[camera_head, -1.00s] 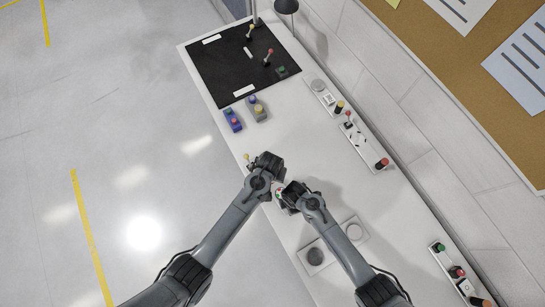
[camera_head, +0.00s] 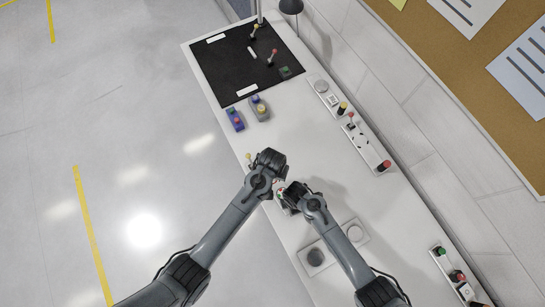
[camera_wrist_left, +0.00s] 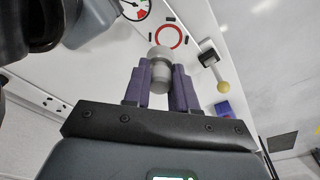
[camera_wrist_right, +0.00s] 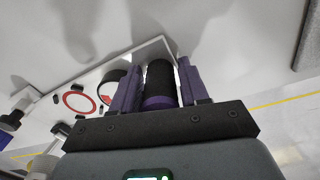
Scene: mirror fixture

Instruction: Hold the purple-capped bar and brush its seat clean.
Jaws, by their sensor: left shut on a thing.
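In the left wrist view my left gripper (camera_wrist_left: 160,82) is shut on a grey, round-ended cylindrical piece (camera_wrist_left: 160,68). In the right wrist view a black bar with a purple band at its base (camera_wrist_right: 160,85) stands between the fingers of my right gripper (camera_wrist_right: 155,72), which appear closed on its sides. In the head view the left gripper (camera_head: 277,183) and right gripper (camera_head: 284,190) are close together over the bench's front part, and the arms hide what they hold. A red ring (camera_wrist_left: 168,37) marks the white surface beyond the left fingers. I cannot make out the bar's seat.
A yellow-knobbed lever (camera_wrist_left: 222,85) stands beside the left gripper. The white bench (camera_head: 310,130) carries a black mat (camera_head: 230,65), blue button boxes (camera_head: 235,119) and a control strip (camera_head: 350,130) along the wall. A plate with round discs (camera_head: 315,257) lies nearer my right arm.

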